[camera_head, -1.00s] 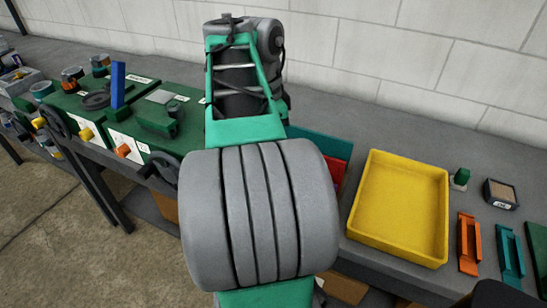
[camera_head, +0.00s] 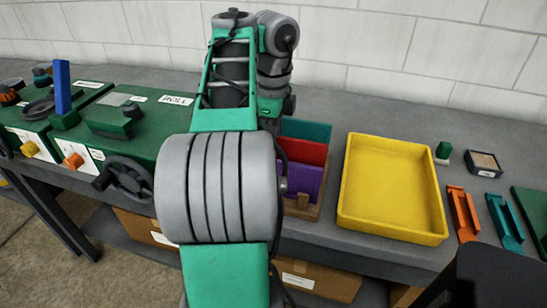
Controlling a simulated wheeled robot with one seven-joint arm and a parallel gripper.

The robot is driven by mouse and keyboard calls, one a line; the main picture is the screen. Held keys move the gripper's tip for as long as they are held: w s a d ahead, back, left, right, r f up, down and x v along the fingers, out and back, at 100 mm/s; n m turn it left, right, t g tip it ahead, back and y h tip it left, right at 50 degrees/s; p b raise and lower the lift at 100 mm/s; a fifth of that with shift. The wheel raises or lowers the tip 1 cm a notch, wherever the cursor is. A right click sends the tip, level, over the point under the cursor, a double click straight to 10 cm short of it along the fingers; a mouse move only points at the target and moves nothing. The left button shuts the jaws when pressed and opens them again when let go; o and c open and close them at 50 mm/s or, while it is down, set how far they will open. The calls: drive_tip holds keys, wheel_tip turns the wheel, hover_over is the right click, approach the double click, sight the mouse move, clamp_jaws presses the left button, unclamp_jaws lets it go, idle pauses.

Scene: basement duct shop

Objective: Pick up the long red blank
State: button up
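A red flat panel (camera_head: 308,152), which looks like the red blank, stands in a small wooden rack (camera_head: 302,208). A teal panel (camera_head: 312,130) stands behind it and a purple panel (camera_head: 304,180) in front of it. My green and grey arm covers the left ends of the panels, so the red one's full length is hidden. My gripper is not visible; only the arm links show, rising in front of the bench just left of the rack.
A yellow tray (camera_head: 392,235) sits empty right of the rack. Orange (camera_head: 463,214) and teal (camera_head: 505,222) channel pieces lie farther right. A green machine (camera_head: 140,135) with a black handwheel stands left of my arm. Bench (camera_head: 345,110) behind the tray is clear.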

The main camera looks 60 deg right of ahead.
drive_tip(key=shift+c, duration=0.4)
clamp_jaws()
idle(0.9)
